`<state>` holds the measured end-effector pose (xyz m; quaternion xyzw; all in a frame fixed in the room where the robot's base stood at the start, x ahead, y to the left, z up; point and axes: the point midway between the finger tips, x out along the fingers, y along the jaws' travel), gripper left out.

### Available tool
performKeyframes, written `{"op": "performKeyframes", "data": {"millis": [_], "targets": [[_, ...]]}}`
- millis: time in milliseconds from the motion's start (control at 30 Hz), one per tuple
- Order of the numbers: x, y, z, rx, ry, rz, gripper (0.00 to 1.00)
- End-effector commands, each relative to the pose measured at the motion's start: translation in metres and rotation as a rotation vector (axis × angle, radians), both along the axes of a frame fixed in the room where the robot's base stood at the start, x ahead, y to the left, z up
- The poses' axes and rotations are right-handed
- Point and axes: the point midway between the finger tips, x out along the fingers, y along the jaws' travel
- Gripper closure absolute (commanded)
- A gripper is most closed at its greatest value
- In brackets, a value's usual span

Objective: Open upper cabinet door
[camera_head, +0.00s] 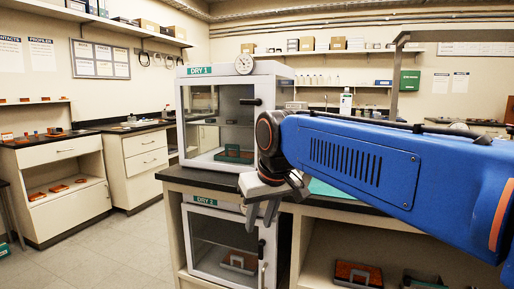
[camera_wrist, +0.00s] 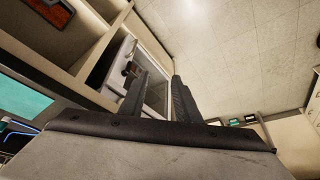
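The upper cabinet, labelled DRY 1 (camera_head: 193,71), stands on the dark countertop in the head view. Its glass-fronted upper door (camera_head: 207,110) looks closed, with a black handle (camera_head: 250,101) at its right edge. A green case lies inside. My gripper (camera_head: 261,225) is below and right of that handle in the picture, fingers pointing down in front of the counter's edge. In the wrist view its two fingers (camera_wrist: 160,85) are apart with nothing between them. My gripper touches neither the door nor its handle.
The lower cabinet, labelled DRY 2 (camera_head: 205,201), sits under the countertop (camera_head: 208,179), its handle (camera_head: 262,248) close to my fingers in the picture. Open shelves are right of DRY 2; the floor (camera_head: 100,250) at left is clear.

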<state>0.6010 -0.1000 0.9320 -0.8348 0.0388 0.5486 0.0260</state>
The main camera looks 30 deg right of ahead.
Motion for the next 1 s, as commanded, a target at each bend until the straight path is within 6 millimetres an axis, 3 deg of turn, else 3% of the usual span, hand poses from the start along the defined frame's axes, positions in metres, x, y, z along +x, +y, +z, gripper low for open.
{"op": "performKeyframes", "data": {"millis": [33, 200, 500, 800, 1000], "targets": [[0.018, -0.007, 0.022, 0.0, 0.0, -0.016, 0.71], [0.066, -0.029, 0.088, 0.002, 0.004, -0.059, 0.71], [0.141, -0.078, 0.185, 0.005, 0.009, -0.138, 0.71], [0.195, -0.129, 0.252, 0.007, 0.012, -0.205, 0.71], [0.208, -0.144, 0.267, 0.008, 0.014, -0.225, 0.71]]}}
